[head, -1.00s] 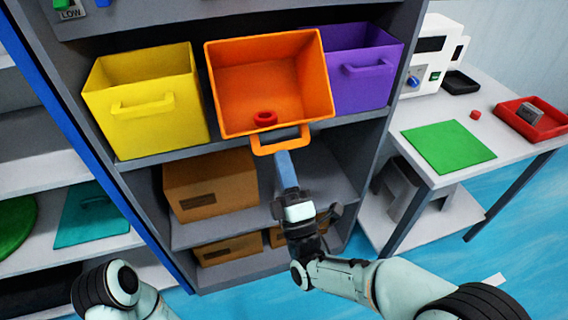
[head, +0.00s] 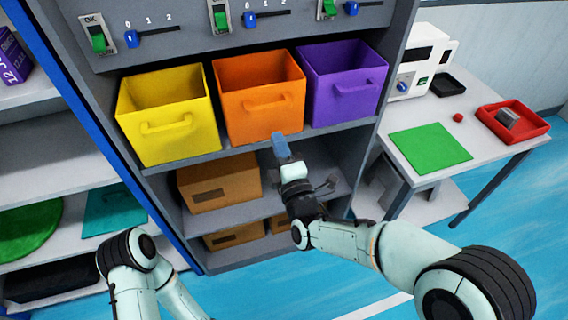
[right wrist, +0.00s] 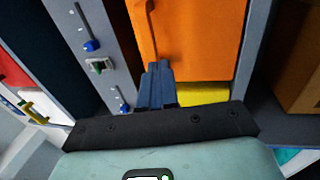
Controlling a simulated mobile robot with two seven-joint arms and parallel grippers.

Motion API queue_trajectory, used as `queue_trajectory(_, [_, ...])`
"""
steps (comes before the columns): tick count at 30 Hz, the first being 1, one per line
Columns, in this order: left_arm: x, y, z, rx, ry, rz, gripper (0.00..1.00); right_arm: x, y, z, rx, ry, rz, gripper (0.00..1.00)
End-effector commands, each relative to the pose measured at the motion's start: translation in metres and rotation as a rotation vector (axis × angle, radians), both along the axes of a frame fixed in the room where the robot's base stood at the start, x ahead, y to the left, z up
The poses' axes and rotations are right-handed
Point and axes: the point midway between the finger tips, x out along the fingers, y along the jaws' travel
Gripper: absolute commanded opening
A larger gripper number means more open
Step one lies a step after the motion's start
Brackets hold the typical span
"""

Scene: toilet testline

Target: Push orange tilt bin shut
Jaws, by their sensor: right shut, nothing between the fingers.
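The orange tilt bin (head: 290,122) stands upright on the shelf, level with the bins on both sides. Its front face and handle point outward, and its inside shows only at the open top. My right gripper (head: 280,147) is shut and empty, just in front of and below the bin's lower front edge. In the right wrist view the blue fingers (right wrist: 157,82) are together near the orange front (right wrist: 207,40); I cannot tell whether they touch it. My left gripper is out of view; only part of my left arm shows.
A yellow bin (head: 180,143) stands to the left and a purple bin (head: 343,103) to the right. Brown boxes (head: 215,182) are on the shelves below. A switch panel (head: 160,42) is above. A table with a green mat (head: 430,147) stands at the right.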

Motion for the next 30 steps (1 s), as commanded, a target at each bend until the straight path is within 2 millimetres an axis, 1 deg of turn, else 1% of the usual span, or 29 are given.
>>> queue_trajectory(1, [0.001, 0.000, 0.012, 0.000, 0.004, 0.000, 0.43, 0.003, 0.001, 0.010, -0.007, 0.021, 0.001, 0.00])
queue_trajectory(9, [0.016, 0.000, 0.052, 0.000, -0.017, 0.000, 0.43, 0.019, 0.006, 0.026, -0.050, 0.148, 0.001, 0.00])
queue_trajectory(15, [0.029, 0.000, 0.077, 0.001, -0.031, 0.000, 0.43, 0.031, 0.010, 0.035, -0.079, 0.238, 0.000, 0.00])
queue_trajectory(21, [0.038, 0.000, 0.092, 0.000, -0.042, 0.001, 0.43, 0.042, 0.013, 0.039, -0.099, 0.295, -0.001, 0.00])
queue_trajectory(30, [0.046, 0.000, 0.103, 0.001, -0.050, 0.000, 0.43, 0.052, 0.017, 0.043, -0.098, 0.293, 0.000, 0.00])
